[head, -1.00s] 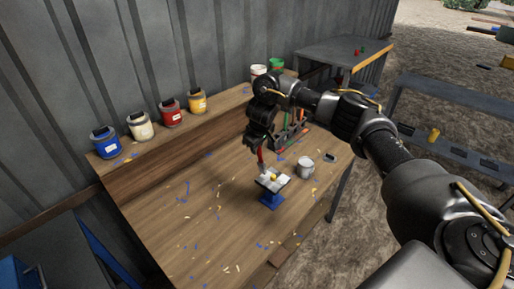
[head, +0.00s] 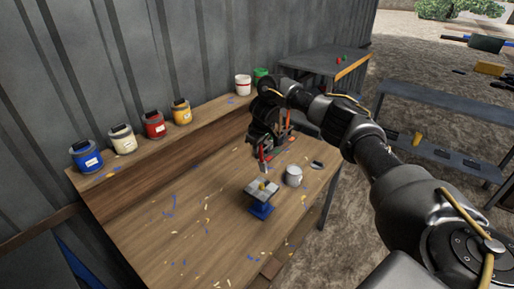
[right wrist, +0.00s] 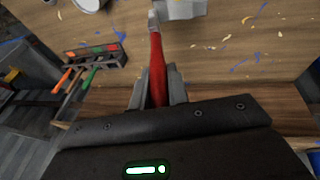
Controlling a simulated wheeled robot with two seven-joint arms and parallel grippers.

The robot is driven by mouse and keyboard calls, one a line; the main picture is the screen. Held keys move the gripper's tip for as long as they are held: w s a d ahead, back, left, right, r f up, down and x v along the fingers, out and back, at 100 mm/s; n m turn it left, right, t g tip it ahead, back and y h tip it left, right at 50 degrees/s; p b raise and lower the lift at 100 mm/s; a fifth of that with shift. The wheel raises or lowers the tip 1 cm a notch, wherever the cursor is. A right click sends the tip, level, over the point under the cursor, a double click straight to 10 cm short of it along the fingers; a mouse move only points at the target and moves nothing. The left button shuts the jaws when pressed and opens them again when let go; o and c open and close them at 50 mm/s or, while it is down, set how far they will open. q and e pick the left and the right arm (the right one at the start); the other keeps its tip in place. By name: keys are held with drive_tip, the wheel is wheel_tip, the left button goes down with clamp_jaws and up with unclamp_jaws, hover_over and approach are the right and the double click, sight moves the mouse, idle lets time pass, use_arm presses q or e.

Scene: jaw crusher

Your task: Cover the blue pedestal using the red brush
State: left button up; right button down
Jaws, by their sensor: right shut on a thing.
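My right gripper (head: 262,150) is shut on the red brush (right wrist: 157,68), which hangs with its bristle end down. In the head view the brush (head: 264,162) is just behind the blue pedestal (head: 261,211). The pedestal stands on the workbench, blue at its base, with a pale grey top and a small yellow thing on it. In the right wrist view the brush tip shows beside the grey top (right wrist: 182,8); I cannot tell whether they touch. My left gripper is not in view.
A grey-white can (head: 294,176) stands right of the pedestal on the workbench (head: 190,205). A tool holder (right wrist: 96,62) with coloured handles is nearby. Paint pots, including a blue one (head: 87,157) and a red one (head: 154,126), line the back shelf. The bench's left part is clear except for paint flecks.

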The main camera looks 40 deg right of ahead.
sight(259, 156)
drive_tip(key=shift+r+p, duration=0.15)
drive_tip(key=shift+p, duration=0.4)
drive_tip(key=shift+f, duration=0.65)
drive_tip(key=shift+f+b, duration=0.45)
drive_tip(key=shift+f, duration=1.3)
